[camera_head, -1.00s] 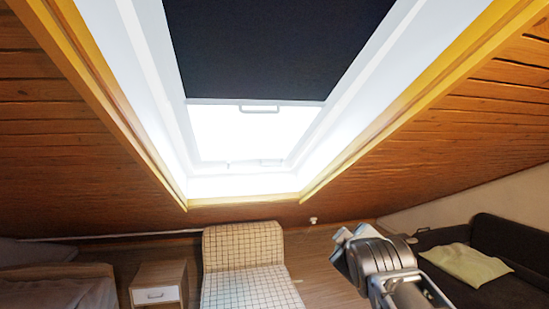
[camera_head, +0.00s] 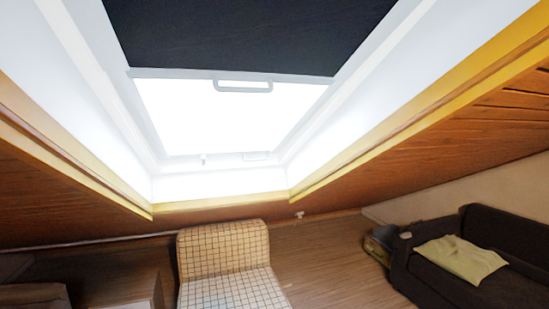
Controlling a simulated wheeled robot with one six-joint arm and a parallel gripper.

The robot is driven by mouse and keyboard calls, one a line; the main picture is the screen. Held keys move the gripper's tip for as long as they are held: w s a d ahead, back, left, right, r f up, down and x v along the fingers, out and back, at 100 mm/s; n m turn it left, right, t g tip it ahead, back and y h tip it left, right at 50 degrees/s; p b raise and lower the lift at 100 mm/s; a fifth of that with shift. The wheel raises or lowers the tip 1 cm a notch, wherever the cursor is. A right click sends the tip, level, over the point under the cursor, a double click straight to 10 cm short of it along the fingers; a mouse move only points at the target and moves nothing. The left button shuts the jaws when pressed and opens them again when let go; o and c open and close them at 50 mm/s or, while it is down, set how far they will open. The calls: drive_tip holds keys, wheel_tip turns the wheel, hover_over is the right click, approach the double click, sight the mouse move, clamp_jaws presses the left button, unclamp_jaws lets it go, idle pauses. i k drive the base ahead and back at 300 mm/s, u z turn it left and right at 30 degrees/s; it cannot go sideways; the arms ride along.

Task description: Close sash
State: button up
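The skylight sash (camera_head: 148,137) is a white frame set in a deep white recess of the sloped ceiling. A dark blind (camera_head: 240,35) covers its upper part, and bright light fills the pane below. A pale handle (camera_head: 243,87) sits at the blind's lower edge. Small fittings (camera_head: 256,156) show along the bottom of the sash. The glare hides whether the sash stands ajar. My gripper is not in view.
A checked chair (camera_head: 225,250) stands below the skylight. A dark sofa (camera_head: 480,240) with a yellowish cloth (camera_head: 460,258) is at the right. A small cabinet (camera_head: 125,288) is at the lower left. Bare wooden floor (camera_head: 325,265) lies between chair and sofa.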

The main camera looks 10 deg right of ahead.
sight(90, 18)
drive_tip(key=u, duration=0.2)
drive_tip(key=i, duration=1.4)
drive_tip(key=u, duration=0.6)
